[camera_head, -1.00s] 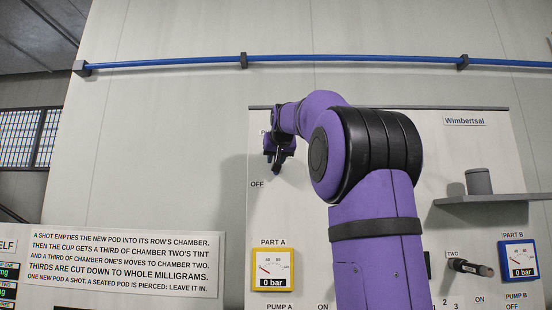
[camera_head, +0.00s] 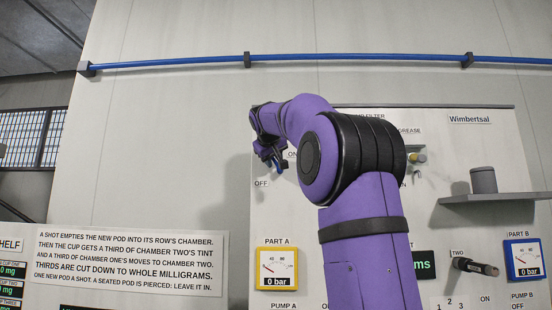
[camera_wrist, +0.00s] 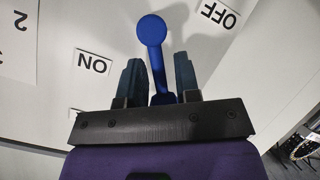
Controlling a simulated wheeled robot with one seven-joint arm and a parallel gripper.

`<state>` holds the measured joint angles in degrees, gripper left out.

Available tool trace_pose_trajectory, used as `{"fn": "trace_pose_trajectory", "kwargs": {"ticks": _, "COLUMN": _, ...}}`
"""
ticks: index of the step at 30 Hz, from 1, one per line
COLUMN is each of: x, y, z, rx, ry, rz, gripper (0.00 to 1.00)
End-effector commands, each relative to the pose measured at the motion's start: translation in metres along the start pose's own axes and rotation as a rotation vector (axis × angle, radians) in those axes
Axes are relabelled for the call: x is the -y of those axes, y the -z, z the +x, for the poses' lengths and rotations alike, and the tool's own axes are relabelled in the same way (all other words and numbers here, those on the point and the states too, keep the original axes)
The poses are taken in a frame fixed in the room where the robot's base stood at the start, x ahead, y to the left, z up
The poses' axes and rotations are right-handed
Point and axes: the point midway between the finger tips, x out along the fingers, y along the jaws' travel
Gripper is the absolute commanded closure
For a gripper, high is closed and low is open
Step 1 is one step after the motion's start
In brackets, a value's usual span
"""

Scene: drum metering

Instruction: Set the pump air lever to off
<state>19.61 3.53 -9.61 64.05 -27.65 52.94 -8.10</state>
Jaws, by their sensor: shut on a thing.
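The pump air lever is a blue rod with a round blue knob (camera_wrist: 151,30) in the wrist view. Its shaft runs down between my two dark fingers, and my gripper (camera_wrist: 160,75) is shut on it. The knob points between the OFF label (camera_wrist: 220,14) at upper right and the ON label (camera_wrist: 93,63) at left; both labels appear upside down. In the head view my gripper (camera_head: 272,158) is at the panel, just above the OFF label (camera_head: 261,183) and left of the ON label (camera_head: 292,154). The lever is hard to make out there.
Part A's yellow gauge (camera_head: 276,268) reads 0 bar below my gripper. Part B's blue gauge (camera_head: 523,260), a dark handle (camera_head: 475,266) and a shelf (camera_head: 490,198) with a grey cup (camera_head: 483,180) are at right. A blue pipe (camera_head: 350,58) runs above.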

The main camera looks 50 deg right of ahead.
Motion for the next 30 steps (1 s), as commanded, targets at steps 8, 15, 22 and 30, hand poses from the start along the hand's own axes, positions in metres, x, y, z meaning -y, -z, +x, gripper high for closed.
{"fn": "trace_pose_trajectory", "kwargs": {"ticks": 8, "x": 0.013, "y": 0.001, "z": 0.002, "rx": 0.047, "ry": -0.096, "rz": -0.238, "gripper": 1.0}}
{"fn": "trace_pose_trajectory", "kwargs": {"ticks": 15, "x": 0.023, "y": -0.002, "z": 0.005, "rx": 0.09, "ry": -0.18, "rz": -0.446, "gripper": 1.0}}
{"fn": "trace_pose_trajectory", "kwargs": {"ticks": 22, "x": 0.03, "y": -0.006, "z": 0.008, "rx": 0.131, "ry": -0.257, "rz": -0.632, "gripper": 1.0}}
{"fn": "trace_pose_trajectory", "kwargs": {"ticks": 30, "x": 0.036, "y": -0.011, "z": 0.012, "rx": 0.166, "ry": -0.325, "rz": -0.796, "gripper": 1.0}}
